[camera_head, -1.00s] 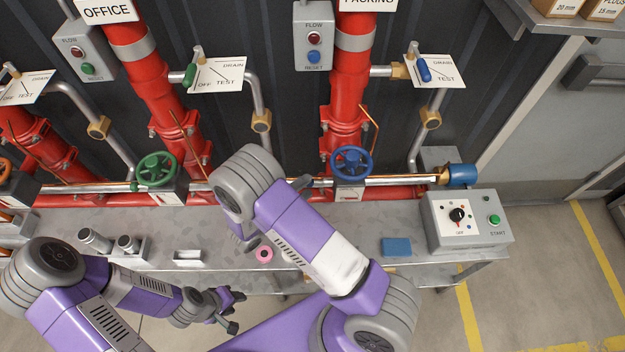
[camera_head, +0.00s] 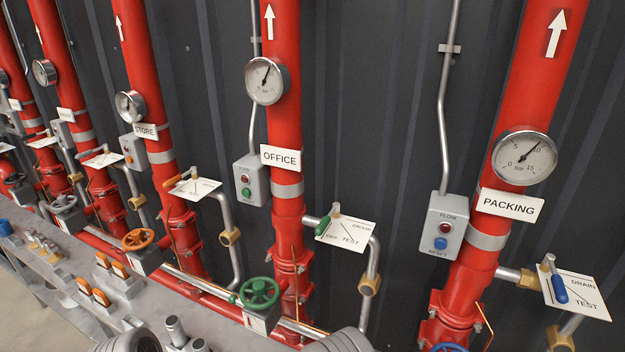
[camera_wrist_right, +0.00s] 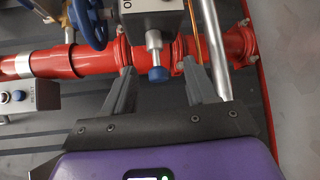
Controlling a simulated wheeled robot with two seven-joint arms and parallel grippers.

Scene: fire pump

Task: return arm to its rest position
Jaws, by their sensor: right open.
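My right gripper (camera_wrist_right: 158,66) shows in the right wrist view, with its two grey fingers spread apart and nothing held between them. Past the fingertips are a red pipe (camera_wrist_right: 75,61) and a metal stem with a blue end (camera_wrist_right: 158,74); the gap between them and the fingers is hard to judge. In the head view only grey rounded parts of my arms show at the bottom edge. Neither gripper is in the head view, and my left gripper is in no current view.
The blue handwheel (camera_wrist_right: 88,24) is near the right gripper. In the head view, red risers carry gauges (camera_head: 524,157), flow boxes (camera_head: 445,226) and test valves with levers (camera_head: 559,289). A green handwheel (camera_head: 259,293) and a grey bench (camera_head: 62,266) are below.

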